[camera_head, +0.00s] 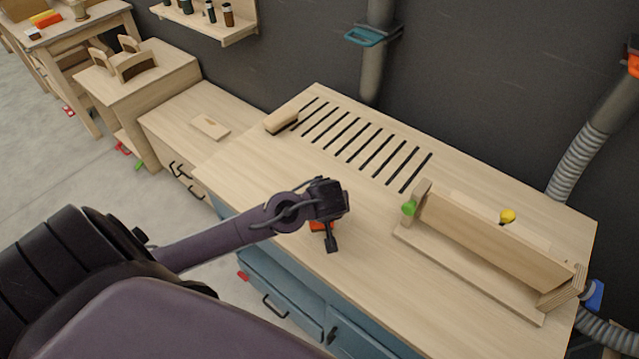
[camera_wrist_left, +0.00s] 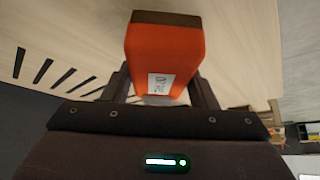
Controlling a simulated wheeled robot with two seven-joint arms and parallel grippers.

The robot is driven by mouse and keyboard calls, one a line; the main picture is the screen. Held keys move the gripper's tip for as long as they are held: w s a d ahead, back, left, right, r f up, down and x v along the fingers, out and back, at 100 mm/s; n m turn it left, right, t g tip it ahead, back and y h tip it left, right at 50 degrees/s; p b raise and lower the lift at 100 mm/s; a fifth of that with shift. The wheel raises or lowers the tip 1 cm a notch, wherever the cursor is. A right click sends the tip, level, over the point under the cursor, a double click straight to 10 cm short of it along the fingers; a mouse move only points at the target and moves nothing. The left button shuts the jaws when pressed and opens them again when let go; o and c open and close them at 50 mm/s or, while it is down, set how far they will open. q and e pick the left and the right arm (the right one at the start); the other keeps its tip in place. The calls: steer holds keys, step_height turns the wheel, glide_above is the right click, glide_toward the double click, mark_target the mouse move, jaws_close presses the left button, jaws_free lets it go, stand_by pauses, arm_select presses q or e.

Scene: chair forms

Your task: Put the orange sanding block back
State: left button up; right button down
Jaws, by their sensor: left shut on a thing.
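The orange sanding block (camera_wrist_left: 163,60) has a dark brown face and a white label. In the left wrist view it sits between the two fingers of my left gripper (camera_wrist_left: 163,88), which is shut on it. In the head view, my left gripper (camera_head: 324,238) is over the front part of the slotted bench top (camera_head: 300,165). Only a small orange part of the block (camera_head: 318,226) shows there, behind the gripper. I cannot tell whether the block touches the bench top. My right gripper is in neither view.
A wooden fixture (camera_head: 490,240) with green and yellow knobs stands on the bench's right side. A wooden brush (camera_head: 283,121) lies by the slots. A lower cabinet (camera_head: 185,120) with a small wood piece (camera_head: 210,127) is left. A shelf (camera_head: 215,28) holds bottles.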

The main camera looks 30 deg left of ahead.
arm_select(q)
steer(key=shift+f, duration=0.4)
step_height(320, 180, down, 2)
steer(key=shift+s+f, duration=0.1)
steer(key=shift+f, duration=0.55)
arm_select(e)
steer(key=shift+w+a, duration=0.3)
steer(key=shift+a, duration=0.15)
arm_select(q)
steer(key=o, duration=0.9)
steer(key=shift+f, duration=0.1)
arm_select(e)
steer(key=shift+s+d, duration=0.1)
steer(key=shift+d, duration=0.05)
